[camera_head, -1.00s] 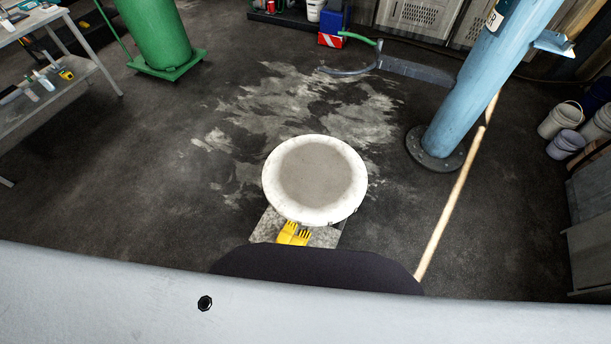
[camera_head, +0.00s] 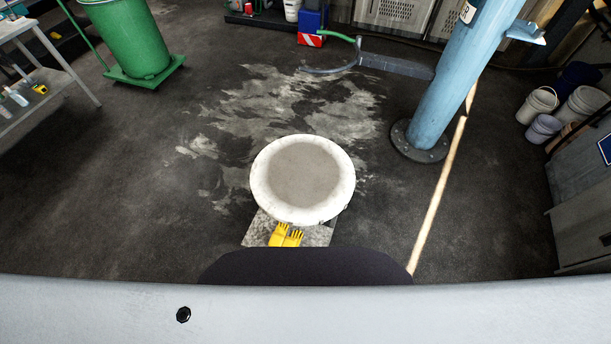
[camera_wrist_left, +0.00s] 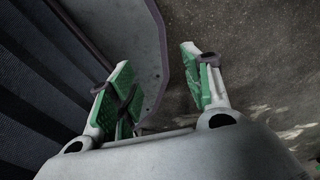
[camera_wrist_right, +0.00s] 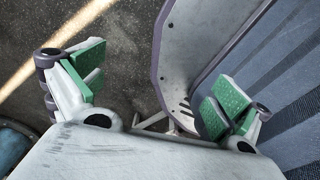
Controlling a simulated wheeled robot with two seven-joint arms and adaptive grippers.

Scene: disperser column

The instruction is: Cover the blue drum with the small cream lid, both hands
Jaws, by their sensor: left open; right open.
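A round piece with a cream-white rim and a flat grey-beige middle (camera_head: 302,178) is in the centre of the head view; it looks like the small cream lid. What bears it is mostly hidden beneath it. I cannot pick out the blue drum for sure. Neither gripper shows in the head view. My left gripper (camera_wrist_left: 158,85) is open and empty in the left wrist view, its green-padded fingers apart. My right gripper (camera_wrist_right: 155,88) is open and empty in the right wrist view. Both are away from the lid.
Yellow gloves (camera_head: 286,236) lie on a pale plate (camera_head: 318,236) just in front of the lid. A light-blue column (camera_head: 455,85) stands at right. A green bin (camera_head: 128,38) and a shelf table (camera_head: 68,68) are at left, buckets (camera_head: 538,101) far right.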

